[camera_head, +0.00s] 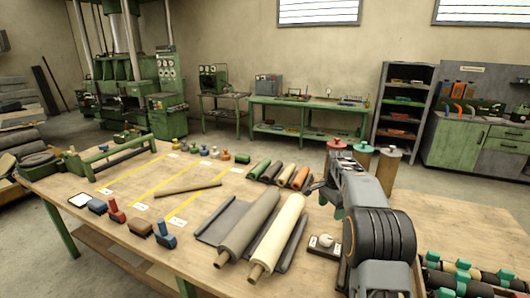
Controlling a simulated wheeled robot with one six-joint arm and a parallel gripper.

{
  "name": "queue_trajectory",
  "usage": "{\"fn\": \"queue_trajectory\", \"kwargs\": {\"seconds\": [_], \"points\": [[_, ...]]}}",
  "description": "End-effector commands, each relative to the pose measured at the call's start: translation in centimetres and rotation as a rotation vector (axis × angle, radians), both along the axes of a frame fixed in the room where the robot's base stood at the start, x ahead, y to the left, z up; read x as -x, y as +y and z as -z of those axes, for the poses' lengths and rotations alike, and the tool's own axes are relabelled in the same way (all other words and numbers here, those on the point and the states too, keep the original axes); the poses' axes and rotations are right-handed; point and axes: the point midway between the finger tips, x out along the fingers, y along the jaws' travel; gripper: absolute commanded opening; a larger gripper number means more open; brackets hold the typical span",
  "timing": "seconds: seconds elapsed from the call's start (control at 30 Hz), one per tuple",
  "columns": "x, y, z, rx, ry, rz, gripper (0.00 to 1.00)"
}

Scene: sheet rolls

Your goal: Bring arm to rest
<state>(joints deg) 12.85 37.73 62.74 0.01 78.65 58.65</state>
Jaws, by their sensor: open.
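My arm rises from the lower right of the head view and reaches away over the right part of the wooden table (120,205). My gripper (318,186) is at its far end, small and partly hidden by the arm's own links. It is open, and I see nothing held in it. It appears above the table's right side, to the right of the small coloured rolls; its exact height I cannot tell. A cream roll (278,232) and a grey-brown roll (246,226) lie on the table left of the arm.
Small rolls, such as an orange one (300,177), lie near the gripper. A rack of dark rolls (460,275) is at lower right. Yellow-taped lanes (150,183) are mostly clear.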

Motion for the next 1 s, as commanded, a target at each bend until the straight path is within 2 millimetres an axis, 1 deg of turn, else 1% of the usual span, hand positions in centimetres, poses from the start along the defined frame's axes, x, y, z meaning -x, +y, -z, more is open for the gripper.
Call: {"fn": "queue_trajectory", "kwargs": {"seconds": [0.03, 0.07, 0.1, 0.13, 0.17, 0.23, 0.37, 0.47, 0.5, 0.57, 0.6, 0.7, 0.8, 0.9, 1.0], "points": [[-0.2, -0.1, 0.1, 0.004, -0.013, -0.055, 0.75], [-0.2, 0.0, 0.7, 0.004, -0.011, -0.097, 0.75], [0.3, 0.1, 2.2, 0.0, 0.006, -0.164, 0.75], [0.9, 0.2, 3.2, -0.003, 0.019, -0.22, 0.75], [1.5, 0.4, 3.7, -0.005, 0.023, -0.273, 0.75], [3.3, 1.1, 4.0, -0.006, 0.025, -0.395, 0.75], [7.5, 3.2, 3.3, 0.002, 0.009, -0.623, 0.75], [11.8, 5.3, 2.4, 0.019, -0.015, -0.8, 0.75], [13.7, 6.1, 2.0, 0.028, -0.027, -0.867, 0.75], [16.5, 7.3, 1.6, 0.043, -0.046, -0.96, 0.75], [18.4, 8.0, 1.4, 0.054, -0.059, -1.014, 0.75], [22.6, 9.5, 1.1, 0.083, -0.093, -1.12, 0.75], [26.0, 10.6, 1.0, 0.109, -0.127, -1.185, 0.75], [28.5, 11.4, 0.9, 0.131, -0.158, -1.209, 0.75], [29.9, 11.9, 0.4, 0.152, -0.19, -1.223, 0.75]]}}
